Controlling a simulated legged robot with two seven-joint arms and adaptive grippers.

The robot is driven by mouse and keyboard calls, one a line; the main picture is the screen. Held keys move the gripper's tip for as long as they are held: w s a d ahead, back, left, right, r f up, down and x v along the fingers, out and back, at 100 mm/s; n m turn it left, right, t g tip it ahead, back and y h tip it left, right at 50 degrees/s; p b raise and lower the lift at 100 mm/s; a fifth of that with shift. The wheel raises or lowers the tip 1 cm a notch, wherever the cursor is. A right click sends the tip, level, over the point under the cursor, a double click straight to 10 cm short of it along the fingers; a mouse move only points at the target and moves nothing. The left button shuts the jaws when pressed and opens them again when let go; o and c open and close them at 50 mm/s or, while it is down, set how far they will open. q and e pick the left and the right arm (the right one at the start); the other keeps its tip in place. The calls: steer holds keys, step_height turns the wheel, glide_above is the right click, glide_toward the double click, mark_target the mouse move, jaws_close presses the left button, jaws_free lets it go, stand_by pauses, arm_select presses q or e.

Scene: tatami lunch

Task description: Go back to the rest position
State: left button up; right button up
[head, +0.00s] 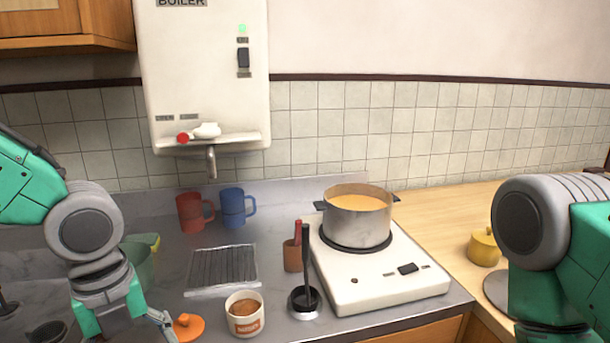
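My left gripper (124,322) hangs at the lower left over the grey counter, its fingers spread apart with nothing seen between them. The picture's lower edge cuts off part of it. An orange lid-like thing (188,326) lies just right of its right finger; I cannot tell whether they touch. My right arm stands at the right edge, in front of the wooden counter, and its gripper is out of the picture.
A pot (357,216) of orange soup stands on a white stove (385,290). A white cup (244,313), a black-handled tool in a holder (305,300), a brown cup (292,257), a rack (222,268), red (190,212) and blue (232,208) mugs and a yellow pot (484,248) stand around.

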arm_select(q)
steer(key=s+d+f+n+h, duration=0.1)
steer(key=s+f+n, duration=0.2)
steer(key=f+n, duration=0.25)
steer(key=s+d+f+n+g, duration=0.1)
steer(key=s+f+n, duration=0.1)
steer(key=f+n, duration=0.4)
steer(key=s+d+f+n+h, duration=0.1)
steer(key=s+f+n, duration=0.25)
steer(key=f, duration=0.45)
steer(key=s+a+f+n+t+y, duration=0.1)
steer(key=s+a+f+n+y, duration=0.1)
steer(key=s+a+f+n, duration=0.5)
step_height(320, 180, down, 2)
steer(key=n, duration=0.5)
steer(key=shift+s+a+t, duration=0.35)
steer(key=shift+a+t, duration=0.05)
